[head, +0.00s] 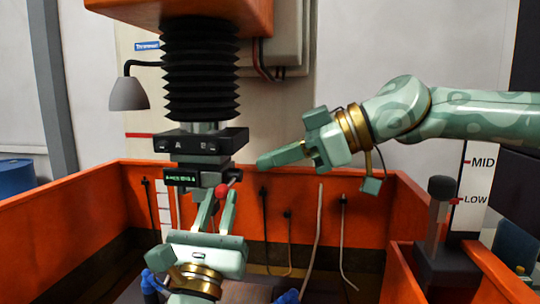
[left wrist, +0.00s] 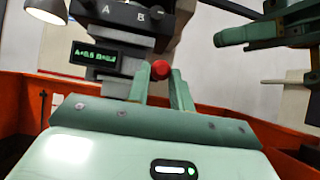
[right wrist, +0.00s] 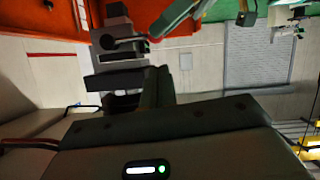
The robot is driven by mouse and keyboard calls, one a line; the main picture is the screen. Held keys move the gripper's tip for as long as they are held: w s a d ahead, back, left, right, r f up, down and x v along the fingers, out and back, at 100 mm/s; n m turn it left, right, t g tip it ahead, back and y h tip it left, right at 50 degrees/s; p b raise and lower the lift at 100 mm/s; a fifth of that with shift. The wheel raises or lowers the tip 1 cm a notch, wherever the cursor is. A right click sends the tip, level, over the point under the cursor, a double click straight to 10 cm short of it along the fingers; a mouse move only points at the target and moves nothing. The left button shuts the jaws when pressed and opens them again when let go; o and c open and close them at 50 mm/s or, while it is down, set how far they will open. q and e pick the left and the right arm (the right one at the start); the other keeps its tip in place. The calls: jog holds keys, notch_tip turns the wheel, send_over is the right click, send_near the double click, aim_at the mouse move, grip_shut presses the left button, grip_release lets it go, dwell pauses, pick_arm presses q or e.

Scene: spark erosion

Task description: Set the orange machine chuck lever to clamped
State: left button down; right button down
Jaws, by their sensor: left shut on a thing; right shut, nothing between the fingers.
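The chuck lever ends in a red ball knob (head: 222,190) at the lower right of the dark chuck head (head: 200,142), which hangs under a black bellows. The knob also shows in the left wrist view (left wrist: 160,69), between the two fingertips. My left gripper (head: 217,197) comes up from below and is shut on the knob. The lever's arm is mostly hidden behind the fingers and chuck, so its exact angle cannot be told. My right gripper (head: 264,161) is shut and empty, a little right of the chuck, apart from it. Its closed fingers show in the right wrist view (right wrist: 156,86).
A small green-lit display (head: 181,178) sits under the chuck head; its text is too small to read surely. The orange tank wall (head: 300,190) surrounds the work area, with hanging hoses. A grey lamp (head: 128,94) hangs at left. A LOW/MID level scale (head: 477,180) stands at right.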

aim_at(224, 187)
jog(key=x, duration=0.7)
jog(key=shift+a, duration=0.2)
jog(key=shift+w, duration=0.15)
jog(key=shift+f, duration=0.95)
pick_arm(q)
jog(key=c, duration=1.3)
grip_release()
jog(key=shift+o, duration=0.3)
jog(key=shift+w, duration=0.15)
pick_arm(e)
jog(key=shift+d, duration=0.1)
jog(key=shift+r, duration=0.2)
